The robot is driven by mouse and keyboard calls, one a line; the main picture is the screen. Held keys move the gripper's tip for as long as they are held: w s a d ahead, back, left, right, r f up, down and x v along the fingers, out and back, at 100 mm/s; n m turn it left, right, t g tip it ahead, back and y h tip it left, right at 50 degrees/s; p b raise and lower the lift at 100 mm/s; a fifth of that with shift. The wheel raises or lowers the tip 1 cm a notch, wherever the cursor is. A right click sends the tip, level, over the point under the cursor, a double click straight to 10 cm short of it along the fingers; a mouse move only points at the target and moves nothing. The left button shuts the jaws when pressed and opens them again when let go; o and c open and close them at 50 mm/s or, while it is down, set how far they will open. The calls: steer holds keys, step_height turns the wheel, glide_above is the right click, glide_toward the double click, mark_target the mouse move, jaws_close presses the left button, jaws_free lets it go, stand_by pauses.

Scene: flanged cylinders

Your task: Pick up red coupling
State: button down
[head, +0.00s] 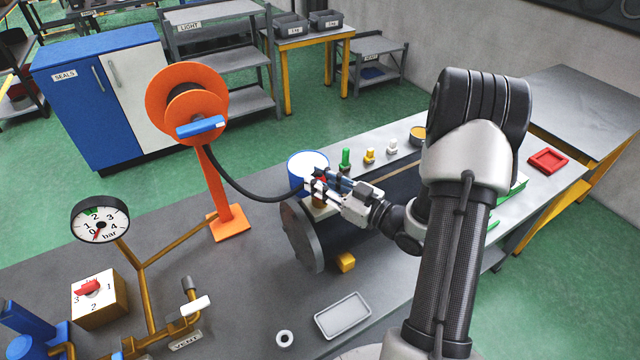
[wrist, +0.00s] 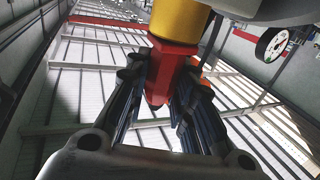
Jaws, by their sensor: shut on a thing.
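The red coupling (wrist: 172,68) is between my gripper's fingers (wrist: 163,92) in the wrist view, with a yellow cylindrical part (wrist: 181,18) adjoining it. In the head view my gripper (head: 318,186) is above the near end of the dark flanged cylinder (head: 302,236). Only a small red patch of the coupling (head: 320,181) shows between the fingers there. The gripper is shut on the coupling. A black hose (head: 240,195) runs from the orange reel (head: 187,92) to beside the gripper. Whether the coupling still touches its fitting is hidden.
A blue-and-white round container (head: 308,163) stands just behind the gripper. Green, yellow and white fittings (head: 368,155) line the bench behind. A pressure gauge (head: 100,218) stands left.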

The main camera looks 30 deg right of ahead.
step_height(320, 180, up, 20)
steer(key=p, duration=0.4)
steer(key=shift+r, duration=0.15)
step_height(320, 180, up, 5)
steer(key=shift+f, duration=0.1)
stand_by(0.6)
